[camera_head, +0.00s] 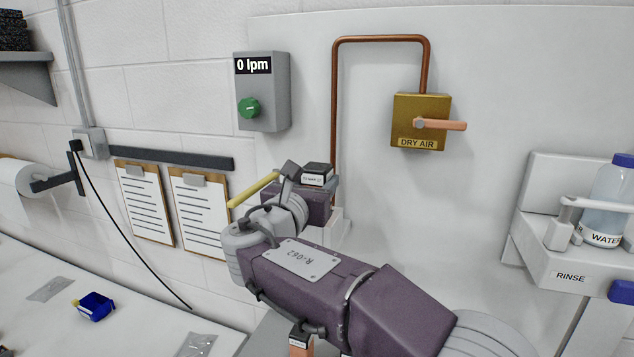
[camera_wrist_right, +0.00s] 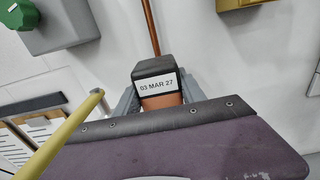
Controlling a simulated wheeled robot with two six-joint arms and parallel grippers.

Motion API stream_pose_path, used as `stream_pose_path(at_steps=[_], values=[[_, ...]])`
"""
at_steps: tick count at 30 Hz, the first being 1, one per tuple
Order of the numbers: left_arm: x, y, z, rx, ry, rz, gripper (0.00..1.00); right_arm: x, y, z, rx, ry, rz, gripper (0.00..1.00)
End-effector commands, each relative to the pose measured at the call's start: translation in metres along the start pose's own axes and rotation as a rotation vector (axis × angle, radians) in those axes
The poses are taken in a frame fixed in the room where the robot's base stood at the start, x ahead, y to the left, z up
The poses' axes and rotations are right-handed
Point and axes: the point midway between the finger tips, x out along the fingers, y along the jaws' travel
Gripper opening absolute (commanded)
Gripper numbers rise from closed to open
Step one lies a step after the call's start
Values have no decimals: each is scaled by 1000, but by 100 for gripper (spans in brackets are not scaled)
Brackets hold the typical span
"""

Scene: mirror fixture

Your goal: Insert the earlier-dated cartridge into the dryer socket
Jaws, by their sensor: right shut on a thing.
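My right gripper (camera_head: 316,188) is shut on a cartridge (camera_head: 318,170) with a black cap and a white label. In the right wrist view the held cartridge (camera_wrist_right: 157,84) has an orange body, and its label reads 03 MAR 27. A second cartridge (camera_head: 301,342) with a black cap and orange body stands low, partly behind my right arm; I cannot read its label. The dryer socket is not clearly visible. A pale block (camera_head: 341,228) shows just behind the gripper, below the copper pipe, mostly hidden. My left gripper is out of view.
A copper pipe (camera_head: 335,100) runs from the brass DRY AIR valve box (camera_head: 421,108) down behind the gripper. A grey box (camera_head: 262,92) with a green knob reads 0 lpm. The RINSE shelf (camera_head: 560,268) holds a water bottle (camera_head: 610,195). A blue item (camera_head: 95,306) lies on the left bench.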

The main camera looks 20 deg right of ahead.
Motion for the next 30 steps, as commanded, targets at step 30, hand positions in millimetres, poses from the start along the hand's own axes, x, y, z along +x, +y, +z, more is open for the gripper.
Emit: stream_pose_path(at_steps=[30], values=[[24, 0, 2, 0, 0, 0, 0, 0, 0, -26, 1, -1, 0, 0]])
